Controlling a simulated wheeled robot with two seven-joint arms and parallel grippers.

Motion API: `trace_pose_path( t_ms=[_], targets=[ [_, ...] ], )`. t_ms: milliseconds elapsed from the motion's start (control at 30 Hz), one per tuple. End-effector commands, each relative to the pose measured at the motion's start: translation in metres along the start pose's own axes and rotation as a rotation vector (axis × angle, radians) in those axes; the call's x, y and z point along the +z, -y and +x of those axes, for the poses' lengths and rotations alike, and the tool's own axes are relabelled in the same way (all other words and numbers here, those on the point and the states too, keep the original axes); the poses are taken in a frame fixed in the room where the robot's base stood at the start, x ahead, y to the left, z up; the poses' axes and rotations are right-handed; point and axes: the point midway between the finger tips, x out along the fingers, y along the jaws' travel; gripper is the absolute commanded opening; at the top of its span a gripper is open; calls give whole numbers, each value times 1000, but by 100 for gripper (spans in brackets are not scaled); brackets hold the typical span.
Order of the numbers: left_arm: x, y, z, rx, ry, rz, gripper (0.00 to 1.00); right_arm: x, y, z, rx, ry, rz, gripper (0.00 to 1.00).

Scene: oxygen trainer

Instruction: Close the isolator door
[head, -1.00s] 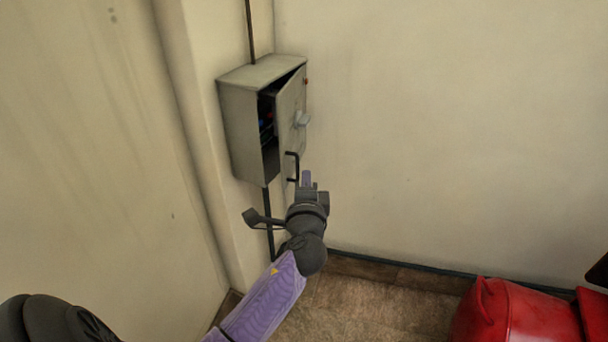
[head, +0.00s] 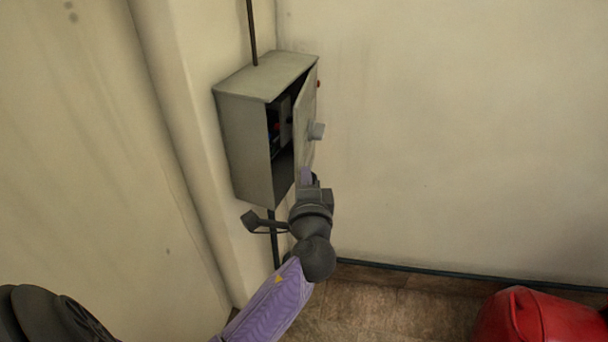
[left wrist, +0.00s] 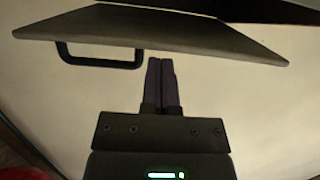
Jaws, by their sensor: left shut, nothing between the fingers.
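The grey isolator box (head: 245,150) hangs on the wall near the corner. Its door (head: 308,110) stands partly open on the right, and the dark inside shows in the gap. My left gripper (head: 306,176) is shut and empty at the door's lower edge in the head view. In the left wrist view its fingertips (left wrist: 160,62) are close to the edge of the door (left wrist: 160,30), right of the black handle (left wrist: 100,58). I cannot tell whether they touch. The right gripper is not in view.
A dark conduit (head: 252,30) runs into the top of the box. A red rounded object (head: 540,318) stands on the floor at lower right. The wall (head: 450,140) right of the box is bare.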

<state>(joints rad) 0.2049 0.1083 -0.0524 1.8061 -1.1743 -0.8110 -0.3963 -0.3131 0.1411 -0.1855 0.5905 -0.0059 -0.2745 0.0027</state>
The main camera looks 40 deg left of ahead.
Motion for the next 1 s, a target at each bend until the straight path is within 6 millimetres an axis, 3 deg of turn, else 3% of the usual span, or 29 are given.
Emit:
trace_pose_path(
  t_ms=[233,367,567,1000],
  targets=[
    [5,2,1,-2,-15,4,0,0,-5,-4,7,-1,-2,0],
    [28,5,6,-3,-102,7,0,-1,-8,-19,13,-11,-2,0],
    [53,1,14,-1,-120,2,0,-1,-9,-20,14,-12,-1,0],
    [56,0,16,0,-116,1,0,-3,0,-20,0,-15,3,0]
  ],
)
